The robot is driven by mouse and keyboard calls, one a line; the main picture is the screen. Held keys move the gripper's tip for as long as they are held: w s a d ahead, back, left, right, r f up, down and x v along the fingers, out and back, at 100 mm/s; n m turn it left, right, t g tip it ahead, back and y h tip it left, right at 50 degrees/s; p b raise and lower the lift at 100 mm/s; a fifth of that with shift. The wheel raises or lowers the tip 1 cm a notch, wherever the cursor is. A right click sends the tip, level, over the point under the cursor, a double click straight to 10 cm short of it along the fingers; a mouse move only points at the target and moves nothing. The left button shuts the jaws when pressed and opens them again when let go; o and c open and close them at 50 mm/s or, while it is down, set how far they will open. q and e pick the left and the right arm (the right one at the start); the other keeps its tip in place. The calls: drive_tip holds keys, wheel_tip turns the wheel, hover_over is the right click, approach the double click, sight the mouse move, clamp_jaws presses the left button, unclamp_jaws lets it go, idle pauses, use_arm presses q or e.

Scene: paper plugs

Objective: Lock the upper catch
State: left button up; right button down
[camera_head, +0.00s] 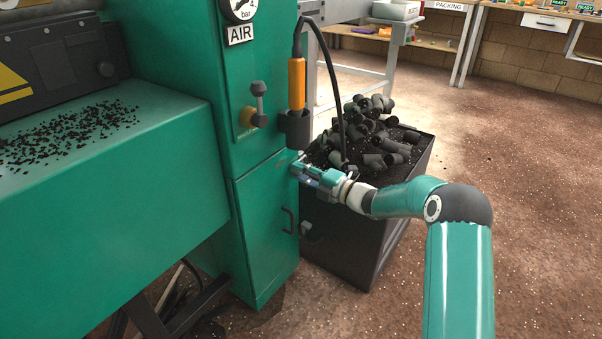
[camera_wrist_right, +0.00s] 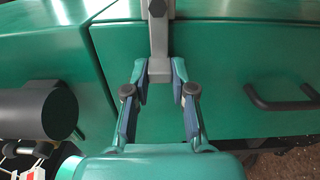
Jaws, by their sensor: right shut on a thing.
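My right gripper (camera_head: 307,173) is at the upper right edge of the green cabinet door (camera_head: 262,215). In the right wrist view its two fingers (camera_wrist_right: 160,82) are shut on the free end of the upper catch (camera_wrist_right: 158,45), a grey lever with a dark round pivot. The lever extends from beyond the door's edge over the green face. In the head view the gripper mostly hides this catch. A lower catch (camera_head: 309,232) shows lower on the same edge. The black door handle (camera_head: 287,220) also shows in the right wrist view (camera_wrist_right: 283,97). My left gripper is out of view.
A dark bin (camera_head: 350,245) heaped with grey plugs (camera_head: 375,130) stands right beside the cabinet, under my right forearm. An orange tool (camera_head: 296,83) with a black cable sits in a dark holder (camera_head: 295,128) just above the gripper. The floor to the right is open.

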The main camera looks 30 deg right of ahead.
drive_tip(key=shift+a+f, duration=0.15)
drive_tip(key=shift+f, duration=0.15)
drive_tip(key=c, duration=1)
unclamp_jaws()
drive_tip(key=shift+o, duration=0.2)
drive_tip(key=shift+r, duration=0.15)
drive_tip(key=v, duration=1.2)
